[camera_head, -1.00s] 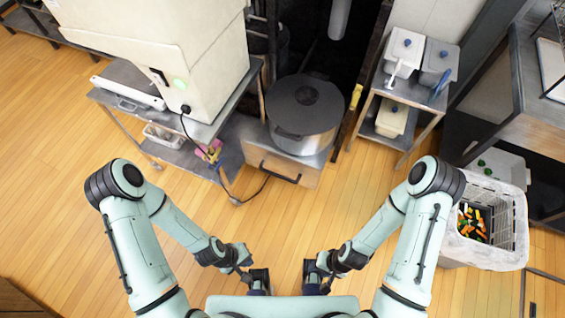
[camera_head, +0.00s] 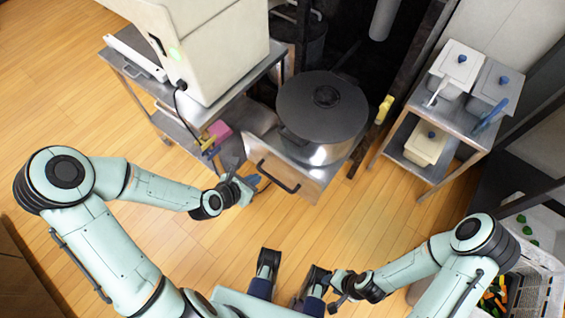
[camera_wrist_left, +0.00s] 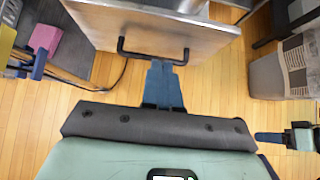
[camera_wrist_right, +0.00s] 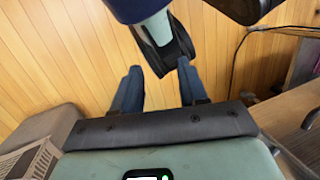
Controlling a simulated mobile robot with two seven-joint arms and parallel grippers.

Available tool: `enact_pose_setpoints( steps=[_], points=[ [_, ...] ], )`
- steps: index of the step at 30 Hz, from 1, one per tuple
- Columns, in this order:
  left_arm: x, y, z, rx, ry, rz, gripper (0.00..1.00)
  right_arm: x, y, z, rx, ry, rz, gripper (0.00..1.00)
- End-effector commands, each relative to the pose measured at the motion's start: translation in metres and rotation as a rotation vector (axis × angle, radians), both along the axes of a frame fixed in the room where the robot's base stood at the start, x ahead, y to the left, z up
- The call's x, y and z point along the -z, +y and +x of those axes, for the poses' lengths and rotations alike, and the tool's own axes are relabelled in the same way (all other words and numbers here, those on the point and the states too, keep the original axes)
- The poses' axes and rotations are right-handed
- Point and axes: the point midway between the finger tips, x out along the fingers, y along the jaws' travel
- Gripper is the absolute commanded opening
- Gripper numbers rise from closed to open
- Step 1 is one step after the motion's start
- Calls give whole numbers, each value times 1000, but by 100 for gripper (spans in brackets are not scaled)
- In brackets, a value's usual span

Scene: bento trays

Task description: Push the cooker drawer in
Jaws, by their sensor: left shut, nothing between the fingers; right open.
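The cooker (camera_head: 322,108) is a large silver pot with a dark round lid. It stands on a drawer with a wooden front (camera_head: 311,189) and a dark bar handle (camera_head: 278,177); the drawer juts out toward me. In the left wrist view the drawer front (camera_wrist_left: 108,28) and handle (camera_wrist_left: 126,52) lie just ahead. My left gripper (camera_head: 257,179) is shut and empty, its blue fingertips (camera_wrist_left: 165,64) close by the handle; I cannot tell whether they touch. My right gripper (camera_head: 335,288) is open and empty, low near my base, away from the drawer.
A metal cart (camera_head: 205,118) with a large beige machine (camera_head: 215,50) stands left of the cooker. A shelf cart (camera_head: 432,172) with lidded containers stands to the right. The wooden floor before the drawer is clear.

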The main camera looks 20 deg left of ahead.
Motion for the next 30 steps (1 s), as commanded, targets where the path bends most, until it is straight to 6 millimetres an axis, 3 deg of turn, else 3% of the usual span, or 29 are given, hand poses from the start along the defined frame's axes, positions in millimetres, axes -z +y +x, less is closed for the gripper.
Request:
enact_pose_setpoints(
  steps=[5,18,24,30],
  points=[
    [20,-7,16,5,-2,2,0,27,-6,17,18,-46,-19,43],
    [71,-27,70,6,0,0,0,79,-42,89,97,-239,-112,43],
    [65,-36,95,5,-1,2,0,87,-49,103,112,-277,-131,43],
    [64,-39,103,4,0,2,0,88,-52,108,117,-290,-138,43]
  ],
)
